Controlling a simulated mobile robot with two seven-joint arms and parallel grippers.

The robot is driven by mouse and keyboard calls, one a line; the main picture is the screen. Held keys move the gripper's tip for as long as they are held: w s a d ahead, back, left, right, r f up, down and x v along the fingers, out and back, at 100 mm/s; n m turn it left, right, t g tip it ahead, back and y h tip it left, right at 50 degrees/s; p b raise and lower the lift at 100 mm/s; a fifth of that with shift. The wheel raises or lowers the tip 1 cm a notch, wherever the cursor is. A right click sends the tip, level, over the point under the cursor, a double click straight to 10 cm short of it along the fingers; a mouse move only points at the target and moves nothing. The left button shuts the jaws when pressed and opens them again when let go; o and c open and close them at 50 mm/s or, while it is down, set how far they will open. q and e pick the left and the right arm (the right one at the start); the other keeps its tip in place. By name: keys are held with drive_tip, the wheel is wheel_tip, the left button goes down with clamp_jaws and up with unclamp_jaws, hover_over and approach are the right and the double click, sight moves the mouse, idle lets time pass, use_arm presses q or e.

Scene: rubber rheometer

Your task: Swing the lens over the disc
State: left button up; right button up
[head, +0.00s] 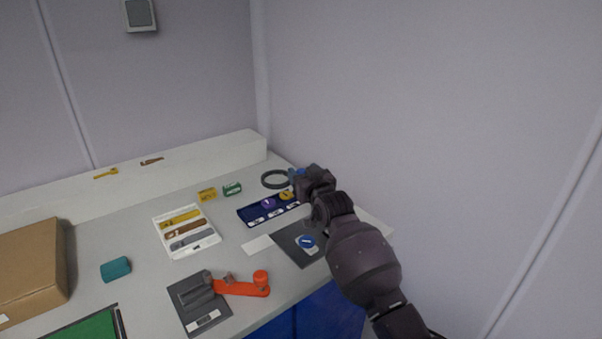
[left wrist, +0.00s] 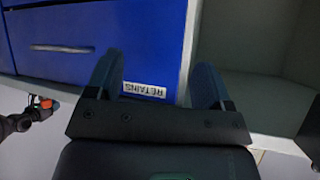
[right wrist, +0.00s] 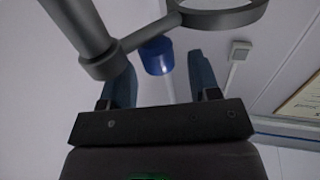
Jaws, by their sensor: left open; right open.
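The lens is a dark ring (head: 264,181) at the back right of the bench. In the right wrist view its ring (right wrist: 215,20) joins a grey arm and a thick post (right wrist: 80,25), with a blue knob (right wrist: 156,55) below the arm. A blue disc (head: 306,241) with a white mark lies on a dark mat (head: 288,232), nearer the front. My right gripper (right wrist: 162,68) is open, and the knob shows between its fingers; whether they touch it I cannot tell. My left gripper (left wrist: 157,75) is open and empty before a blue drawer (left wrist: 60,30).
A blue tray (head: 245,216) with purple and yellow discs stands between lens and mat. An orange-handled device (head: 240,288) sits at the front. A white tool card (head: 160,225), teal block (head: 116,269) and cardboard box (head: 30,265) are further left. A wall rises close on the right.

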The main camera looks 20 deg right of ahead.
drive_tip(key=shift+w, duration=0.8)
clamp_jaws()
